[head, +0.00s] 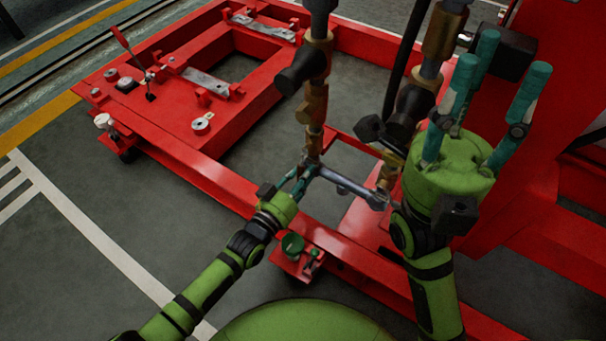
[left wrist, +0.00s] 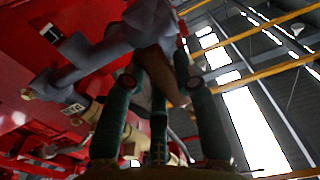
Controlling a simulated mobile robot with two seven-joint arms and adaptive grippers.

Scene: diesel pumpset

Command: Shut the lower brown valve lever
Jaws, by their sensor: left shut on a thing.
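My left gripper (head: 300,180) is at the foot of a vertical brass-coloured pipe (head: 313,102), beside a grey pipe (head: 345,183) that runs off to the right. In the left wrist view, its teal fingers (left wrist: 160,100) close around a brown piece (left wrist: 154,72), which appears to be the lower brown valve lever. The grey pipe (left wrist: 85,62) passes just beyond it. In the head view the lever is hidden by the fingers, so its angle cannot be told. My right gripper (head: 485,105) is raised at the right with its fingers spread, empty.
Black-handled valves (head: 302,68) sit higher on the pipes. A second brass pipe (head: 440,38) stands close to my right gripper. The red frame (head: 190,150) surrounds the pipework. Open grey floor (head: 95,185) lies at the left.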

